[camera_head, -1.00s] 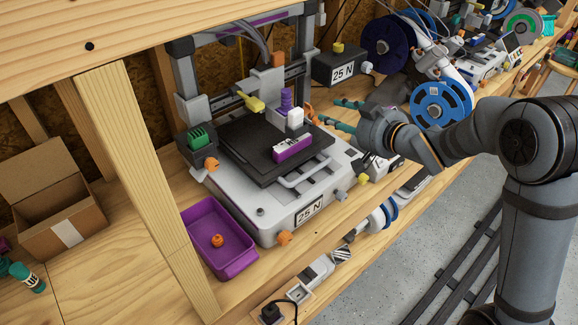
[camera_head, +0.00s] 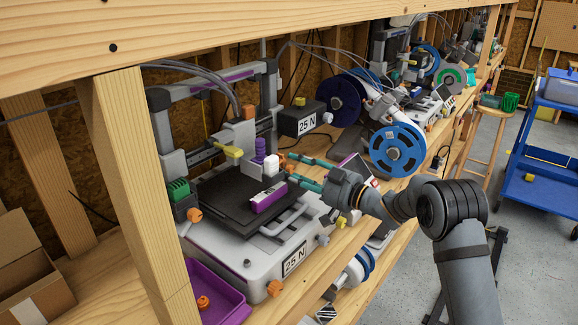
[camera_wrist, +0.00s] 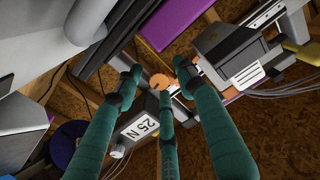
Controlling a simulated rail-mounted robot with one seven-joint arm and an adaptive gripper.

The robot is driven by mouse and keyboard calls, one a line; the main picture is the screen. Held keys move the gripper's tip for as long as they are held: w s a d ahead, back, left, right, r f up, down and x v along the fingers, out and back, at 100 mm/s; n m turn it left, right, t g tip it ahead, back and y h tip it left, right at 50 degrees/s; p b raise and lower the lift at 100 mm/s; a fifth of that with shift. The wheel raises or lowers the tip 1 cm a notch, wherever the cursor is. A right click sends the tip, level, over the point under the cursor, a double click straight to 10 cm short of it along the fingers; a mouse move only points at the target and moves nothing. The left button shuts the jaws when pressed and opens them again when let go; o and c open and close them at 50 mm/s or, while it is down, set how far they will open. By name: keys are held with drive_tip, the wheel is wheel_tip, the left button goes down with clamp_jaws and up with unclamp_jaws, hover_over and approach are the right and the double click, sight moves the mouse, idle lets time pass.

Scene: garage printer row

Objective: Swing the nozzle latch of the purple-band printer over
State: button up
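The purple-band printer (camera_head: 235,75) has a purple stripe on its top crossbar. A yellow lever (camera_head: 228,151), apparently the nozzle latch, sticks out left from the print head (camera_head: 240,134); it also shows at the right edge of the wrist view (camera_wrist: 302,54). My gripper (camera_head: 288,167) is right of the head, its teal fingers pointing left over the bed. In the wrist view its fingers (camera_wrist: 160,80) are spread. A round orange piece (camera_wrist: 159,82) shows between the tips; I cannot tell whether they touch it. The lever is clear of the fingers.
A purple-and-white block (camera_head: 268,197) lies on the dark bed (camera_head: 222,210). A "25 N" box (camera_head: 300,118) juts out behind. Wooden posts (camera_head: 135,180) bound the left; a blue spool (camera_head: 398,150) is right.

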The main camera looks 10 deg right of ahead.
drive_tip(key=shift+x, duration=0.85)
drive_tip(key=c, duration=0.3)
clamp_jaws()
